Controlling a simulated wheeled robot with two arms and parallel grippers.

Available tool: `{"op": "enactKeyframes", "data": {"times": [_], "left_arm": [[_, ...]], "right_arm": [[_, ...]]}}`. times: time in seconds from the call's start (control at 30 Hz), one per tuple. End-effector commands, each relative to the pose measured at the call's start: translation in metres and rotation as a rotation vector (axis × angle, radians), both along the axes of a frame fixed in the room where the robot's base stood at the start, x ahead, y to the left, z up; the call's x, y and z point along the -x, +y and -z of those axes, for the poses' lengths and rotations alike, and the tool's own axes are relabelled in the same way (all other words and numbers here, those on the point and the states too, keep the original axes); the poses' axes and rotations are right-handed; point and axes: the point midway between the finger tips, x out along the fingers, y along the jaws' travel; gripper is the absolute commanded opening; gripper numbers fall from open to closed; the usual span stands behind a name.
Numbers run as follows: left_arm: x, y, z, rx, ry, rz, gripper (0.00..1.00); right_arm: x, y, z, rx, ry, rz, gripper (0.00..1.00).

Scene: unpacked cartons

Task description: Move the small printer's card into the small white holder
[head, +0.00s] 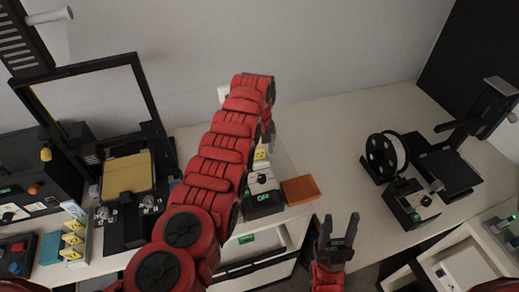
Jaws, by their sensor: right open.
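My left arm reaches up across the middle of the head view. Its gripper (268,133) is largely hidden behind the red links, so its jaws are unclear. It is above a small device (262,203) with a green label. A small yellow piece (261,154) shows just below this gripper; I cannot tell whether it is a card or whether it is touched. My right gripper (339,230) is open and empty, in front of the table edge. A small black printer (444,168) stands on the right. I cannot clearly make out its card or the small white holder.
A black spool (387,157) and a black box (411,203) stand by the printer. An orange block (300,190) lies right of the small device. A large black frame (100,100) and a yellow-topped machine (127,173) fill the left. The table centre-right is clear.

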Motion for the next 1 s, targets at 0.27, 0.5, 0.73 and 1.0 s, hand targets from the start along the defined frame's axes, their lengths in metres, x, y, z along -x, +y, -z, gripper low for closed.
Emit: {"op": "enactKeyframes", "data": {"times": [0.27,0.5,0.73,1.0], "left_arm": [[0.0,0.0,-0.001,0.0,0.0,0.0,0.84],[-0.001,-0.001,-0.022,0.001,-0.004,0.001,0.84],[-0.001,-0.001,-0.066,0.003,-0.004,0.0,0.84],[-0.001,0.001,-0.113,0.004,-0.001,-0.001,0.84]], "right_arm": [[0.0,0.0,0.0,0.0,0.0,0.0,0.5],[0.0,0.0,0.01,0.0,0.0,0.0,0.5],[0.0,0.0,0.028,0.0,0.0,0.0,0.5],[0.0,0.0,0.026,0.0,0.0,0.0,0.5]]}}
